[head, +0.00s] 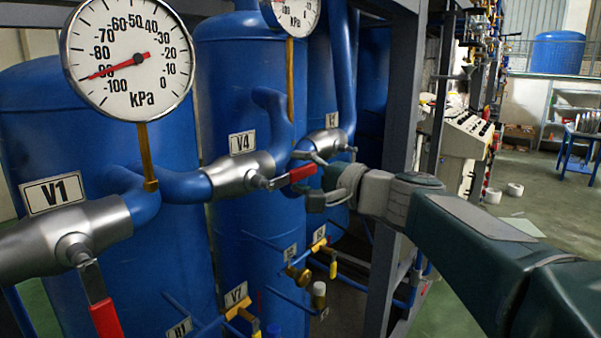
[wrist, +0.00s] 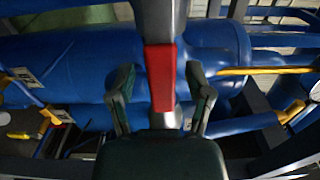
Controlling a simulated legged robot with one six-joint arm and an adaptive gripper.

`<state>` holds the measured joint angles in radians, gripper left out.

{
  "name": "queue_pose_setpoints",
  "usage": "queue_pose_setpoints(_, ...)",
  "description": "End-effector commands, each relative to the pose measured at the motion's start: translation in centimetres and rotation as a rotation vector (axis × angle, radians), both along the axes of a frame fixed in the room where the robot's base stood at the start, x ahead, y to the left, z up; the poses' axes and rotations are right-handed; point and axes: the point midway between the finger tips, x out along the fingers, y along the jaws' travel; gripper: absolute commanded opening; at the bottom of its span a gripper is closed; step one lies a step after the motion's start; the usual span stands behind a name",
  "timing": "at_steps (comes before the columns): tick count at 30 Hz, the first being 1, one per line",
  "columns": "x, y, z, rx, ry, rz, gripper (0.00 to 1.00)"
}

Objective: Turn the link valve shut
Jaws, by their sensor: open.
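The valve marked V4 (head: 240,174) is a silver body on the blue pipe between the tanks; no label reads "link". Its lever has a red grip (head: 302,173) that points right, roughly along the pipe, toward my gripper (head: 312,178). My gripper is open, with one finger above and one below the lever's end. In the wrist view, the red grip (wrist: 160,78) lies between the two spread fingers of my gripper (wrist: 160,80), with a gap visible on each side. Whether the palm touches the lever's end is unclear.
Valve V1 (head: 70,238) has its red lever (head: 106,318) hanging down at the left. A pressure gauge (head: 128,60) reads near -90 kPa. Blue tanks (head: 235,80) stand behind the pipes. A grey frame post (head: 402,110) rises close behind my arm. Small yellow-handled valves sit below.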

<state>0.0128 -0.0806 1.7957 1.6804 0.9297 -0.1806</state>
Motion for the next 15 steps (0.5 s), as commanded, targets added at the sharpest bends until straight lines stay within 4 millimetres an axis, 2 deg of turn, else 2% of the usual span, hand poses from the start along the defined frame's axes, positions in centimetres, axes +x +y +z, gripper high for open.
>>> queue_pose_setpoints(8, 0.12, -0.03, 0.01, 0.000, 0.000, -0.001, 0.66)
queue_pose_setpoints(9, 0.11, 0.00, 0.00, 0.000, 0.000, -0.001, 0.48)
queue_pose_setpoints(11, 0.11, 0.07, -0.01, 0.000, 0.000, -0.001, 0.21)
queue_pose_setpoints(12, 0.10, 0.10, -0.02, -0.001, 0.001, 0.000, 0.03)
queue_pose_setpoints(13, 0.10, 0.11, -0.03, -0.001, 0.001, 0.000, 0.00)
queue_pose_setpoints(15, 0.11, 0.12, -0.03, -0.001, 0.001, 0.000, 0.00)
